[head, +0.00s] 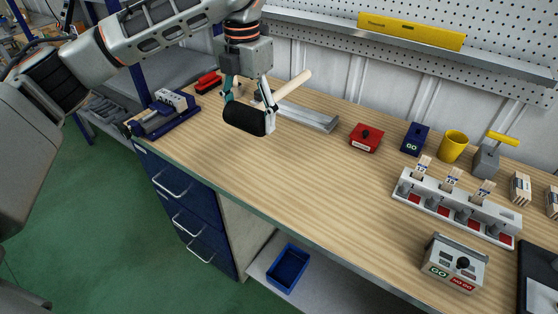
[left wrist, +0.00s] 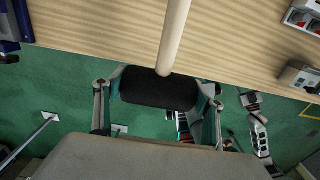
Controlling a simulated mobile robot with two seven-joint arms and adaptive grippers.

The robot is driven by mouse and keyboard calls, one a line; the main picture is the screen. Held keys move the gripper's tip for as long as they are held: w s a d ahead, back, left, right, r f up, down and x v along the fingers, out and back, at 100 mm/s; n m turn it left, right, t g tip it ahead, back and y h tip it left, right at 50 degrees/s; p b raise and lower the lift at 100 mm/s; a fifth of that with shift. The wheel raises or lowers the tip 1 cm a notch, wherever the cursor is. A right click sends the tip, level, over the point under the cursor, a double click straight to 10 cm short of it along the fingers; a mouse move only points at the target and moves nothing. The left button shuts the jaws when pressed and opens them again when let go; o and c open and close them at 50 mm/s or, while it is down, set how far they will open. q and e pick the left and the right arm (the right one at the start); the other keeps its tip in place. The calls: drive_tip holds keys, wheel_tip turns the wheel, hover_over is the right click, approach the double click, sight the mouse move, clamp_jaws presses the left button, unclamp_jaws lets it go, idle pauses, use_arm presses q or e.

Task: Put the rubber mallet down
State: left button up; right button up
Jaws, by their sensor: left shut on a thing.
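The rubber mallet has a black cylindrical head (head: 243,118) and a pale wooden handle (head: 293,86). My left gripper (head: 248,108) is shut on the black head, with one finger at each end of it. The handle sticks out to the upper right in the head view. In the left wrist view the head (left wrist: 158,89) lies between the two fingers, and the handle points up the picture over the wooden bench (left wrist: 90,30). The mallet appears held above the bench top; the exact gap is hard to tell. My right gripper is not recognisable in either view.
A grey metal channel (head: 310,117) lies behind the mallet. A red box (head: 366,138), blue box (head: 415,139) and yellow cup (head: 453,146) stand further right. The bench's middle is clear.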

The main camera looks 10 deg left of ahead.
use_arm(q)
drive_tip(key=b, duration=0.1)
hover_over(255, 184)
wheel_tip(255, 184, down, 15)
drive_tip(key=shift+d+f, duration=0.1)
drive_tip(key=shift+f, duration=0.05)
drive_tip(key=shift+f+b, duration=0.45)
drive_tip(key=shift+f, duration=1.7)
use_arm(e)
drive_tip(key=shift+w+a+r+t+y, duration=0.15)
drive_tip(key=shift+w+a, duration=0.1)
drive_tip(key=shift+a, duration=0.25)
drive_tip(key=shift+w+a+r+t+y, duration=0.1)
drive_tip(key=shift+w+a+t+y, duration=0.1)
drive_tip(key=shift+a, duration=0.25)
use_arm(q)
drive_tip(key=o, duration=1.5)
drive_tip(key=shift+f, duration=0.15)
use_arm(e)
drive_tip(key=shift+d, duration=0.25)
